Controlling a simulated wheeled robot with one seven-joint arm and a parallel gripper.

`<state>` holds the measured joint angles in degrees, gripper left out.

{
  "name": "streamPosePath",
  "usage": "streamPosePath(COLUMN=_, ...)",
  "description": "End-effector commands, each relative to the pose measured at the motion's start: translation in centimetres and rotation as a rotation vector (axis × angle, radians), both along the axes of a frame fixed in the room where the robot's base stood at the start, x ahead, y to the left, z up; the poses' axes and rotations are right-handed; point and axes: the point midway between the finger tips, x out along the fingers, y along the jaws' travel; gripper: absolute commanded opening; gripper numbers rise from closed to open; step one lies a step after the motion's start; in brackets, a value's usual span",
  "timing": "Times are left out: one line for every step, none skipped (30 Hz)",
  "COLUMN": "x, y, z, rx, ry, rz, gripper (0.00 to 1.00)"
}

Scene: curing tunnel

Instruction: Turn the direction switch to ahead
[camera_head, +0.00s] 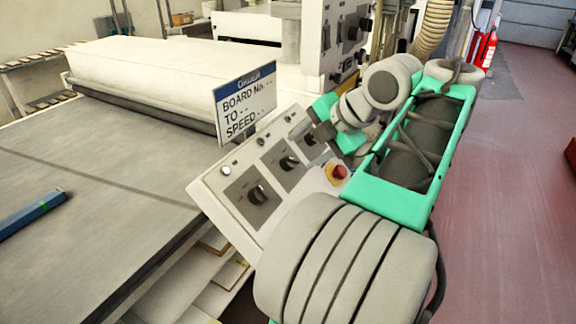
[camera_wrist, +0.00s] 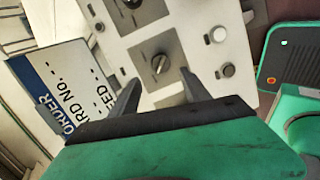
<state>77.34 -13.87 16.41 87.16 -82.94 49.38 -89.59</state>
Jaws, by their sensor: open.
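A slanted pale control panel (camera_head: 225,200) carries three dark rotary knobs in a row on grey plates: a near one (camera_head: 258,193), a middle one (camera_head: 288,160) and a far one (camera_head: 310,138) close to my gripper. Their labels are too small to read, so I cannot tell which is the direction switch. My gripper (camera_wrist: 158,77) is open and empty above the panel. In the wrist view one knob (camera_wrist: 159,64) shows just beyond and between the fingertips, with no clear contact. Another knob (camera_wrist: 133,3) is cut off at the top edge; the gripper hides the panel's lower part.
A sign (camera_head: 246,103) stands behind the panel, close to my left finger in the wrist view. A red emergency button (camera_head: 337,172) sits on the panel's right side. White (camera_wrist: 218,35) and grey (camera_wrist: 227,70) buttons lie right of the fingers. A conveyor (camera_head: 90,190) fills the left.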

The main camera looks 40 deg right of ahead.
Motion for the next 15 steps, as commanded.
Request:
streamPosePath(x=0.4, y=0.0, z=-1.3, rx=-0.001, ry=0.0, rz=0.0, gripper=0.55)
streamPosePath(x=0.7, y=-0.1, z=-1.8, rx=0.0, ry=0.0, rz=-0.003, gripper=0.55)
streamPosePath(x=1.2, y=-0.1, z=-2.4, rx=0.0, ry=0.0, rz=-0.005, gripper=0.55)
streamPosePath(x=1.6, y=0.0, z=-2.4, rx=0.002, ry=0.0, rz=-0.007, gripper=0.55)
streamPosePath(x=1.9, y=0.0, z=-2.8, rx=0.003, ry=0.0, rz=-0.008, gripper=0.55)
streamPosePath(x=2.4, y=0.0, z=-3.4, rx=0.003, ry=0.0, rz=-0.009, gripper=0.55)
streamPosePath(x=2.7, y=0.0, z=-3.8, rx=0.001, ry=0.0, rz=-0.009, gripper=0.55)
streamPosePath(x=3.1, y=-0.1, z=-4.1, rx=0.001, ry=-0.001, rz=-0.011, gripper=0.55)
streamPosePath(x=3.5, y=0.0, z=-4.5, rx=0.003, ry=-0.001, rz=-0.011, gripper=0.55)
streamPosePath(x=3.7, y=0.0, z=-4.7, rx=0.002, ry=-0.001, rz=-0.01, gripper=0.55)
streamPosePath(x=3.9, y=0.0, z=-4.9, rx=0.002, ry=-0.001, rz=-0.011, gripper=0.55)
streamPosePath(x=4.1, y=0.0, z=-5.1, rx=0.001, ry=-0.001, rz=-0.012, gripper=0.55)
streamPosePath(x=4.2, y=0.0, z=-5.2, rx=0.001, ry=-0.001, rz=-0.011, gripper=0.55)
streamPosePath(x=4.2, y=0.0, z=-5.2, rx=0.001, ry=-0.001, rz=-0.011, gripper=0.55)
streamPosePath(x=4.3, y=0.0, z=-5.2, rx=0.001, ry=0.0, rz=-0.011, gripper=0.55)
